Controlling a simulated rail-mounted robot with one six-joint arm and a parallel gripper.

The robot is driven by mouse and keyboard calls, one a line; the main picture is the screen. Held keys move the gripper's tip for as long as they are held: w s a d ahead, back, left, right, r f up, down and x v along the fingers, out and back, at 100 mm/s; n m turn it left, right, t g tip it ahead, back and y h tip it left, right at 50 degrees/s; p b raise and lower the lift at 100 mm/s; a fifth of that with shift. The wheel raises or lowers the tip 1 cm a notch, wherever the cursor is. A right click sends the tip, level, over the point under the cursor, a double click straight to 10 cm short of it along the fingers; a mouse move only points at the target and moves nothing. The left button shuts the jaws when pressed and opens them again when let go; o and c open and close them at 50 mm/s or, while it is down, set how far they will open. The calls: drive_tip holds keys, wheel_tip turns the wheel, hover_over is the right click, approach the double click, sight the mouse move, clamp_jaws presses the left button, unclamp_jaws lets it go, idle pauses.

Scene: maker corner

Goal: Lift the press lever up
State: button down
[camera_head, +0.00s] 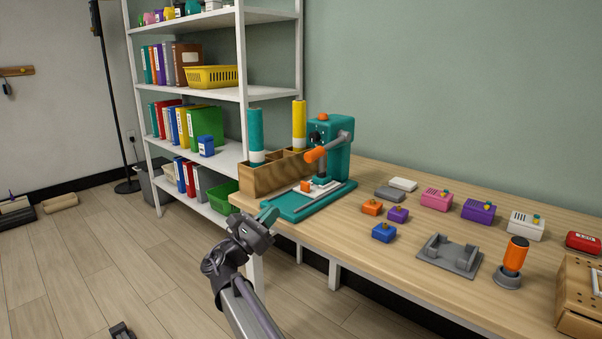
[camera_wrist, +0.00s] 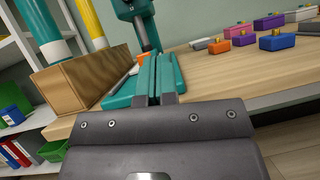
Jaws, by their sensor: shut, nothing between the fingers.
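The teal press (camera_head: 338,158) stands at the left end of the wooden table, on a flat teal base. Its lever is a grey bar with an orange grip (camera_head: 315,154), pointing out to the front left and sloping slightly down from the press head. A small orange block sits on the base below the lever. My gripper (camera_head: 268,215) is shut and empty, in front of the table edge near the press base and below the lever grip, apart from it. In the wrist view the closed teal fingers (camera_wrist: 155,78) point toward the press (camera_wrist: 133,10), whose top is cut off.
A wooden box (camera_head: 268,180) with teal and yellow rolls stands left of the press. White shelves (camera_head: 196,92) stand at the back left. Open floor lies in front.

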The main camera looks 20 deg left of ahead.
drive_tip(key=p+x, duration=0.5)
drive_tip(key=x, duration=0.5)
drive_tip(key=shift+w+r, duration=0.15)
drive_tip(key=shift+r, duration=0.1)
drive_tip(key=r+p, duration=0.2)
drive_tip(key=d+r+p, duration=0.1)
drive_tip(key=shift+w+r+p, duration=0.1)
drive_tip(key=shift+w+p, duration=0.2)
